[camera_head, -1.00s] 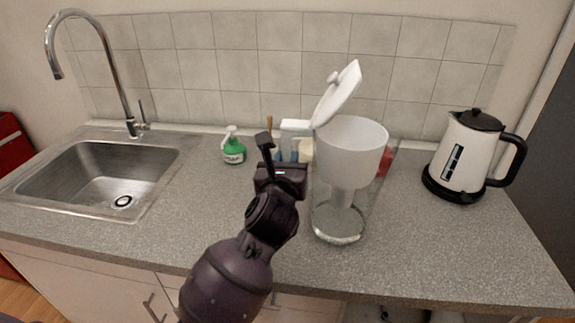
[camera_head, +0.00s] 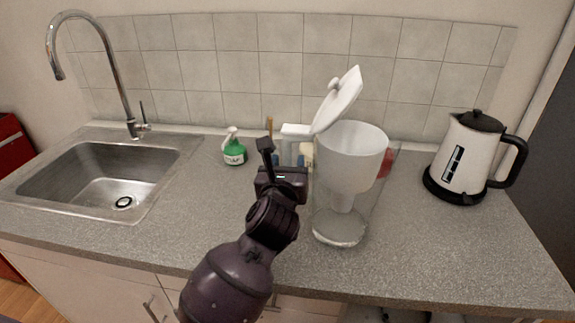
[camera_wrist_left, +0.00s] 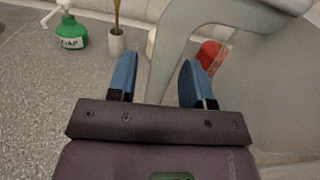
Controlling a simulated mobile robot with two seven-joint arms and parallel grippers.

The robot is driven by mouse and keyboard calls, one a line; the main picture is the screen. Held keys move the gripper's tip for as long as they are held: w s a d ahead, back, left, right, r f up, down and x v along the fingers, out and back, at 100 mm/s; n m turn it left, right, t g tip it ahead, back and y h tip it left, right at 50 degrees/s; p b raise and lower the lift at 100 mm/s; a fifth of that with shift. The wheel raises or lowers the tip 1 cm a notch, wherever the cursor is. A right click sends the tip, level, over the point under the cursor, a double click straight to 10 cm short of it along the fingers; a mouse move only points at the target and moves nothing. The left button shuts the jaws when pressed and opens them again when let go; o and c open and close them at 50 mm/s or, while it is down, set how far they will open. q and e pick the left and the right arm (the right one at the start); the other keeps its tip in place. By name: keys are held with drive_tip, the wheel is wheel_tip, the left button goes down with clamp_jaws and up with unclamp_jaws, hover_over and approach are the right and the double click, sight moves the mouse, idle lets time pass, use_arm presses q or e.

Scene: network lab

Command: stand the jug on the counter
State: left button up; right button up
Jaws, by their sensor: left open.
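The jug (camera_head: 342,212) is clear with a white funnel-shaped insert and a white lid (camera_head: 338,100) tilted up. It appears upright on the counter (camera_head: 430,245), right of my left gripper. Its pale handle (camera_wrist_left: 188,30) shows large in the left wrist view. My left gripper (camera_wrist_left: 158,72) is open, with its two blue fingers apart. The lower part of the handle comes down between the fingers in that view; I cannot tell whether they touch it. In the head view the fingers are partly hidden behind my wrist. My right gripper is not in view.
A green soap bottle (camera_head: 234,152) and a small brush holder (camera_wrist_left: 116,42) stand behind my left gripper. A red item (camera_wrist_left: 211,55) is behind the jug. A white kettle (camera_head: 467,158) stands at the right, a sink (camera_head: 100,180) at the left. The counter's front right is clear.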

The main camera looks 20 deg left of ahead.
use_arm(q)
drive_tip(key=v, duration=1.2)
drive_tip(key=shift+r, duration=0.1)
